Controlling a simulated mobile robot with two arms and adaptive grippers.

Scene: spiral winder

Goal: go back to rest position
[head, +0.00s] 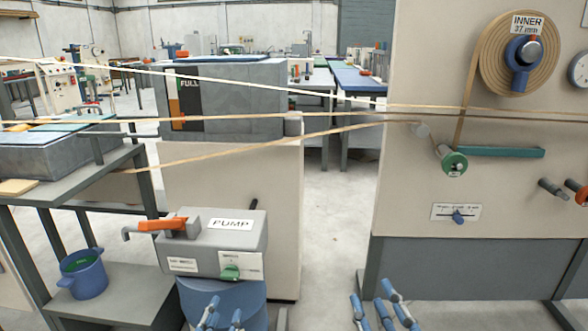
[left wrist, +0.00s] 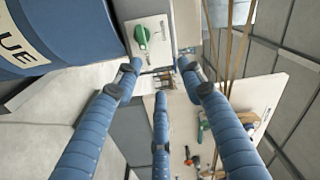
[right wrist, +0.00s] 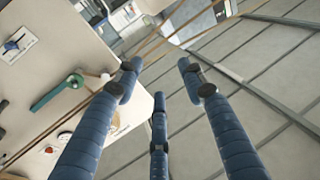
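My left gripper (head: 222,314) shows at the bottom of the head view, in front of the blue drum (head: 222,295) under the pump box. In the left wrist view the fingers of my left gripper (left wrist: 158,76) are spread, with nothing held between them. My right gripper (head: 380,306) shows at the bottom of the head view, right of centre, in front of the winder's lower panel. In the right wrist view the fingers of my right gripper (right wrist: 158,76) are spread and empty. The gripper bases are below the head view's edge.
The grey pump box (head: 205,245) with an orange lever (head: 165,225) stands behind my left gripper. The winder panel (head: 430,80) carries a paper roll (head: 495,60) at right. Paper strips (head: 340,114) run across the view.

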